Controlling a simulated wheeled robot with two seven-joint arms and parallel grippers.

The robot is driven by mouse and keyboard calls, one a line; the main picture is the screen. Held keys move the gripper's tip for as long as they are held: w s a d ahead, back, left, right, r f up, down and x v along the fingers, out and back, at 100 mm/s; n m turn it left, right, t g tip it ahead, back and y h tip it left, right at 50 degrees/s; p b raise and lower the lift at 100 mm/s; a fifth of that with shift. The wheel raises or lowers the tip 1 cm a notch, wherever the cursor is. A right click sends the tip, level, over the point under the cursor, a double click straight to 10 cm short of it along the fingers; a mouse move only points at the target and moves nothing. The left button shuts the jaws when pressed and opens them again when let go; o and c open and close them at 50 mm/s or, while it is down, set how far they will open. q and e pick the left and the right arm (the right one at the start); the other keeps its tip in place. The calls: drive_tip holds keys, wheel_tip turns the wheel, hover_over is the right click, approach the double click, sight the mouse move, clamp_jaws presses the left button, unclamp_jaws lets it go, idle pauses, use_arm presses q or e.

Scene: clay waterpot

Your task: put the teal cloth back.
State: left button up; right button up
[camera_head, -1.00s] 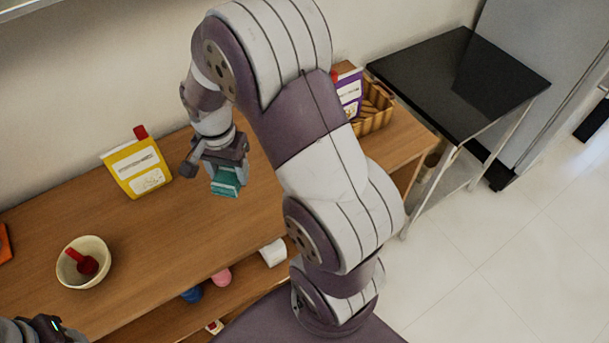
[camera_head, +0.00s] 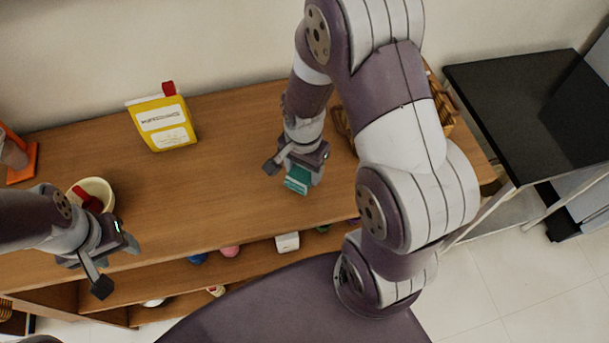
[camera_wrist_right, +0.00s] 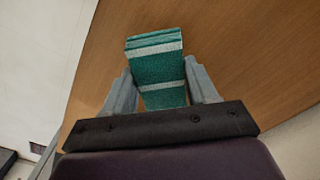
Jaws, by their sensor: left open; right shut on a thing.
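The teal cloth (camera_head: 297,179) is a folded piece with pale stripes, held by my right gripper (camera_head: 296,172) over the front part of the wooden shelf top. In the right wrist view the cloth (camera_wrist_right: 157,68) sits between the two fingers of the right gripper (camera_wrist_right: 161,85), which are shut on it. I cannot tell whether the cloth touches the wood. My left gripper (camera_head: 92,276) is open and empty at the front left edge of the shelf, in front of the bowl.
The wooden shelf top (camera_head: 230,150) holds a yellow packet (camera_head: 162,122), a cream bowl (camera_head: 99,188) with a red thing, and an orange stand (camera_head: 22,160). A basket (camera_head: 440,105) is partly behind my right arm. A black table (camera_head: 530,115) stands right. The middle top is clear.

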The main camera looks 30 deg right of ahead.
sight(303, 172)
drive_tip(key=f, duration=0.3)
drive_tip(key=shift+s+a, duration=0.15)
drive_tip(key=shift+a, duration=0.05)
drive_tip(key=shift+f, duration=0.35)
drive_tip(key=shift+d+f, duration=0.1)
drive_tip(key=shift+f, duration=0.1)
drive_tip(key=o, duration=0.9)
drive_tip(key=shift+o, duration=0.2)
wheel_tip(303, 172, up, 12)
drive_tip(key=shift+r, duration=0.1)
drive_tip(key=s+n, duration=0.1)
drive_tip(key=n, duration=0.3)
drive_tip(key=s+a+n+t, duration=0.1)
drive_tip(key=n, duration=0.3)
drive_tip(key=s+a+r+n, duration=0.1)
drive_tip(key=s+n, duration=0.1)
drive_tip(key=n, duration=0.2)
drive_tip(key=shift+a, duration=0.25)
